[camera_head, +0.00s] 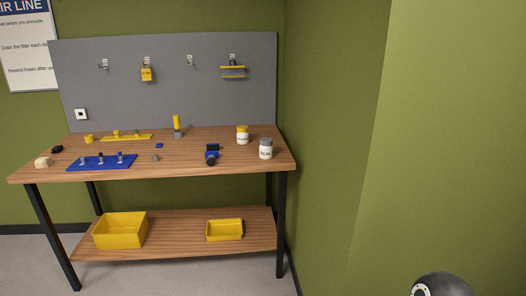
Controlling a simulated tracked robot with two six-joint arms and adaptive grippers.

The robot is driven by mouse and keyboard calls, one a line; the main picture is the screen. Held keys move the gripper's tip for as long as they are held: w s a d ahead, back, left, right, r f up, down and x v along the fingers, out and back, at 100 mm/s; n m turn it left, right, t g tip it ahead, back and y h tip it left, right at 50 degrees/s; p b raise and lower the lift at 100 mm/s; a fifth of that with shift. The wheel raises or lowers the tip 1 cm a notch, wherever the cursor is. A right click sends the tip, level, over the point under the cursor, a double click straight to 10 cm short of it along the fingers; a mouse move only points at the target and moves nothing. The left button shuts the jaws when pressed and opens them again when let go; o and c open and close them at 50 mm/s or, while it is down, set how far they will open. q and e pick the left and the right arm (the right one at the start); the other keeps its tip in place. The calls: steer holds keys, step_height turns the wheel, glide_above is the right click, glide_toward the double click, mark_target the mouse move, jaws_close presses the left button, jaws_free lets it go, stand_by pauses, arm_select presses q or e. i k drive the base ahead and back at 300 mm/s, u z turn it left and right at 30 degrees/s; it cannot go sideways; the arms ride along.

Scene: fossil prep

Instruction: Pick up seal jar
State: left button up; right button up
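The seal jar (266,150) is a small white jar with a grey lid and dark lettering. It stands upright on the wooden workbench top (190,166), close to its right end. A second white jar with a yellow lid (242,135) stands just behind it to the left, apart from it. Neither of my grippers shows in the head view.
A blue tool rack (102,162), a blue tool (212,155) and a yellow-topped bottle (177,126) are on the bench. A grey pegboard (160,100) stands behind. Yellow bins (119,231) (224,230) sit on the lower shelf. A green wall (330,150) stands close on the right.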

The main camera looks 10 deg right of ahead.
mark_target(265, 152)
steer(key=u, duration=0.05)
steer(key=i, duration=0.9)
steer(key=z, duration=0.1)
